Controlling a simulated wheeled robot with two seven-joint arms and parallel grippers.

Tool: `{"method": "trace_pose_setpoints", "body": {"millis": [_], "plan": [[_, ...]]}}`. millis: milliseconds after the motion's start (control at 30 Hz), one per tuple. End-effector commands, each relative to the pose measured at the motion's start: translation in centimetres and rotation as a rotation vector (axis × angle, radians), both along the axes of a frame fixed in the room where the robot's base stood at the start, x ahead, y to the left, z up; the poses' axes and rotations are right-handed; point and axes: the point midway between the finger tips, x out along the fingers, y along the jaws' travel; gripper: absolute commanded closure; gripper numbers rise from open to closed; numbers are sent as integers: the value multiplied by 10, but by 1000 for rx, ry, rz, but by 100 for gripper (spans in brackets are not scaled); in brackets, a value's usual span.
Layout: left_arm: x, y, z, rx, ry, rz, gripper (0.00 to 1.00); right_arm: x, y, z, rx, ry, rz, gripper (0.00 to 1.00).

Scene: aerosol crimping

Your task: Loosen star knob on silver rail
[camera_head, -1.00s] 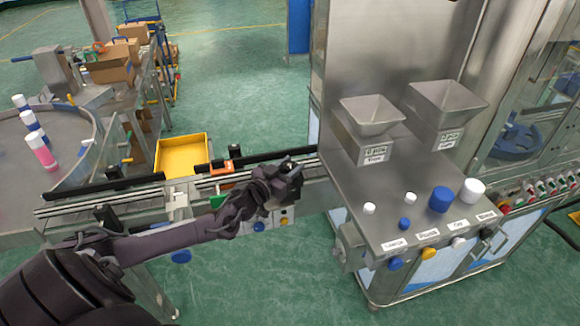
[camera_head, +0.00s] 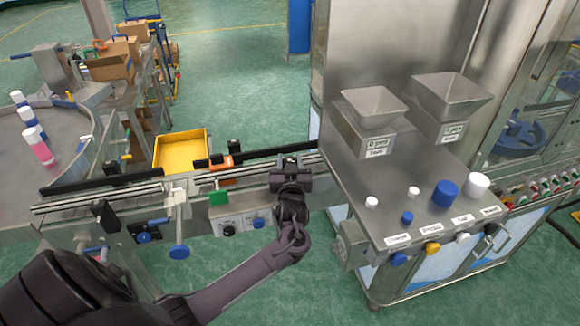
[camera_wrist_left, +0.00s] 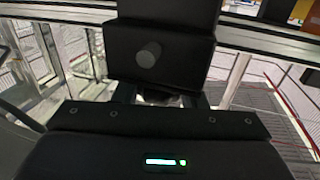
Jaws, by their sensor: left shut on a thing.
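The silver rail (camera_head: 105,197) runs along the conveyor's near side. My left gripper (camera_head: 291,180) is at the rail's right end, close to the steel cabinet, with its arm reaching up from below. In the left wrist view the gripper (camera_wrist_left: 160,98) is shut on a dark rounded part, which appears to be the star knob (camera_wrist_left: 160,97). The knob is mostly hidden by the fingers, so its lobes and turn cannot be told. A black clamp block (camera_wrist_left: 160,45) with a grey round pin is just beyond it, in front of the rail. My right gripper is out of view.
The steel cabinet (camera_head: 350,190) with hoppers and caps stands right of the gripper. A yellow bin (camera_head: 180,150) is behind the rail. Green floor is open below right.

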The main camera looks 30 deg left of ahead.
Motion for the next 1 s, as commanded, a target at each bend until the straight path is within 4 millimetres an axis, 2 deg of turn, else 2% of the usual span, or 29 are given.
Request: {"method": "trace_pose_setpoints", "body": {"millis": [33,600,800,1000], "plan": [[1,-2,-5,-10,-5,48,85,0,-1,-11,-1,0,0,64],[0,0,-7,-1,-2,532,85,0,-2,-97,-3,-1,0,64],[0,0,-4,1,-3,631,85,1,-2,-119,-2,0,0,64],[-1,1,-1,3,-1,685,85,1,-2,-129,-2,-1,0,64]]}}
